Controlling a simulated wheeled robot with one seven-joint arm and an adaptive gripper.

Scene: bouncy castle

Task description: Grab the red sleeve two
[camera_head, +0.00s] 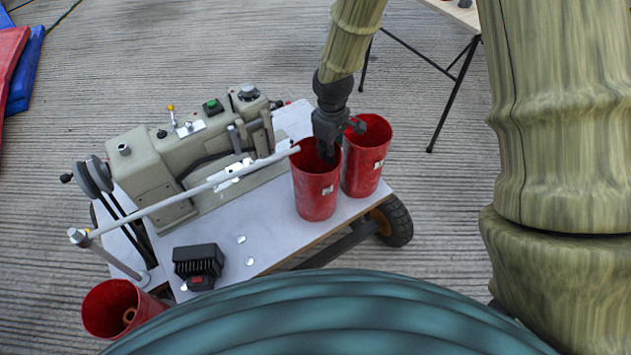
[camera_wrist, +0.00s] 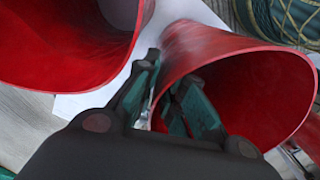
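My gripper (camera_head: 330,135) reaches down at the rim of the nearer left sleeve (camera_head: 316,192). That sleeve is on the right in the wrist view (camera_wrist: 262,90). There my gripper (camera_wrist: 168,85) straddles its wall, one finger inside and one outside. The fingers look apart; firm contact with the wall does not show. The other sleeve (camera_head: 364,165) stands close by on the right, and on the left in the wrist view (camera_wrist: 70,50). No label shows which is number two.
A grey-green machine (camera_head: 165,165) fills the cart's left side, with a pale rod (camera_head: 190,195) running close to the nearer sleeve. A black block (camera_head: 198,262) lies on the cart top (camera_head: 300,245). Another red container (camera_head: 115,308) is at lower left. A table leg (camera_head: 455,95) stands behind.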

